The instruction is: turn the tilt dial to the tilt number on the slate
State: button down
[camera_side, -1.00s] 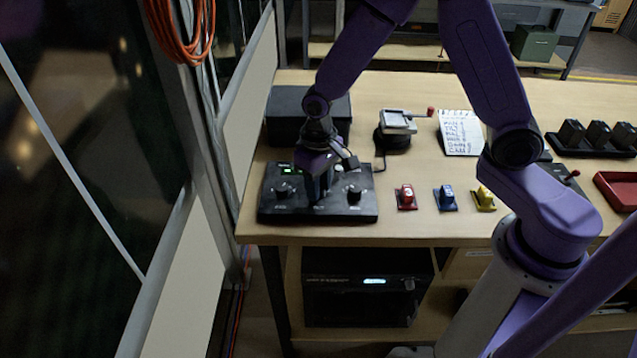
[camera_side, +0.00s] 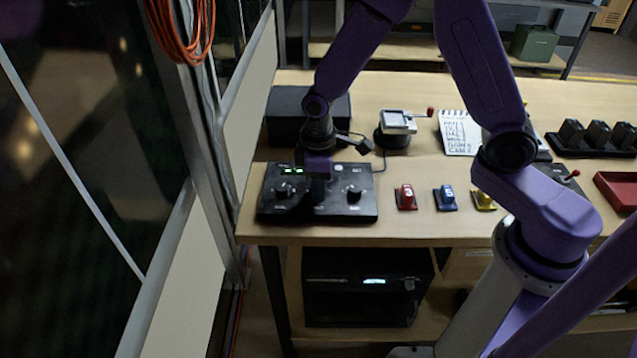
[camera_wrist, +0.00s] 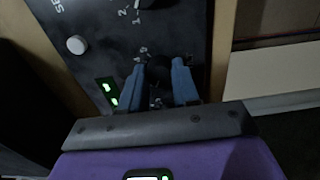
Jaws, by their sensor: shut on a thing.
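The black control box (camera_side: 345,211) lies on the bench at left in the side view, with a left dial (camera_side: 284,190) and a right dial (camera_side: 354,193). My gripper (camera_side: 318,196) points down at the middle of the box, hiding what is there. In the wrist view its blue fingers (camera_wrist: 158,70) are closed on both sides of a dark round dial (camera_wrist: 158,68). That dial's label and pointer cannot be made out. The slate (camera_side: 460,132) is a white sheet with handwritten lines; its numbers are too small to read surely.
Green readouts (camera_wrist: 110,91), a white button (camera_wrist: 76,44) and another numbered dial (camera_wrist: 147,3) sit around the held dial. Red (camera_side: 405,197), blue (camera_side: 445,198) and yellow (camera_side: 483,198) switches stand right of the box. A grey device with a red-tipped crank (camera_side: 397,125) stands behind.

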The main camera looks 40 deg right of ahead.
dwell(0.4)
jog(key=c, duration=0.8)
grip_release()
jog(key=shift+r, duration=0.1)
notch_tip(320, 180, up, 17)
jog(key=shift+r, duration=0.15)
jog(key=s+d+f+n, duration=0.1)
jog(key=s+d, duration=0.1)
jog(key=s, duration=0.6)
jog(key=s+d+f+n, duration=0.1)
jog(key=s+d, duration=0.2)
jog(key=s, duration=0.5)
jog(key=s+d+f+n, duration=0.1)
jog(key=s+d+f, duration=0.1)
jog(key=s, duration=0.6)
jog(key=shift+s+d+n, duration=0.2)
jog(key=shift+d+n, duration=0.1)
jog(key=shift+d, duration=0.1)
